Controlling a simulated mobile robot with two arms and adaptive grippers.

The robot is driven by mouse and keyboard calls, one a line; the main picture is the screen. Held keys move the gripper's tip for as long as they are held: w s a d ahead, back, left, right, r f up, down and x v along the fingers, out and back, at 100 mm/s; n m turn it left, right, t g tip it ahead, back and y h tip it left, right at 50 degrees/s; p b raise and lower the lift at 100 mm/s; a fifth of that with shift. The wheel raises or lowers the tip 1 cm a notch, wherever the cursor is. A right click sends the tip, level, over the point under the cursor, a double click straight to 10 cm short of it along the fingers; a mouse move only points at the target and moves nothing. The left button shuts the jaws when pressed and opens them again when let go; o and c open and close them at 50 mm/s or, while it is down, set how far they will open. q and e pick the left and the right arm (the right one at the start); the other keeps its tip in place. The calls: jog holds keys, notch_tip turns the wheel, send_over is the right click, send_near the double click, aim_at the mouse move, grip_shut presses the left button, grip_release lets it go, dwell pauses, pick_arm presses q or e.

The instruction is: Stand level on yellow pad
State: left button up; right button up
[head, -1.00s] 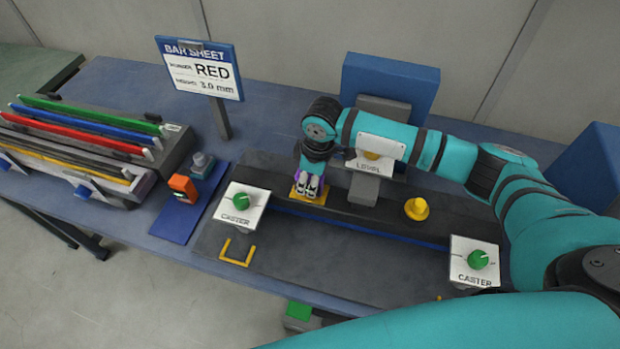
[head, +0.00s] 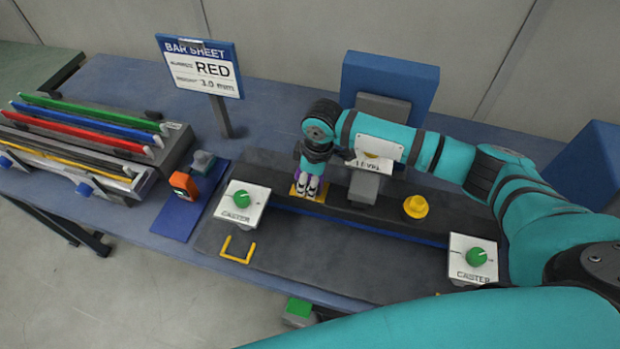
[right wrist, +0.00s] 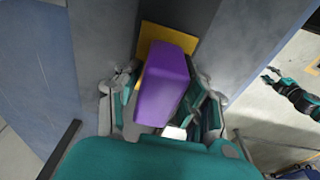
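The purple level (right wrist: 168,82) stands on the yellow pad (right wrist: 150,34) in the right wrist view. The yellow pad (head: 308,198) also shows in the head view at the left end of the dark raised strip. My right gripper (head: 308,188) points down over the pad and hides most of the level there. In the right wrist view its fingers (right wrist: 166,98) are spread to either side of the level, close beside it. Whether the level's underside fully rests on the pad is hidden.
A grey post with a LEVEL sign (head: 372,162) stands right of the gripper, close to it. An orange device (head: 184,186), coloured bars (head: 88,130) and a RED sheet sign (head: 203,68) stand left.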

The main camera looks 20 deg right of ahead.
jog(key=o, duration=0.3)
jog(key=shift+r, duration=0.1)
jog(key=r, duration=0.8)
jog(key=d+r, duration=0.1)
jog(key=r, duration=0.2)
jog(key=shift+s+d+r, duration=0.1)
jog(key=shift+s+r, duration=0.25)
jog(key=shift+r, duration=0.05)
jog(key=shift+f, duration=0.1)
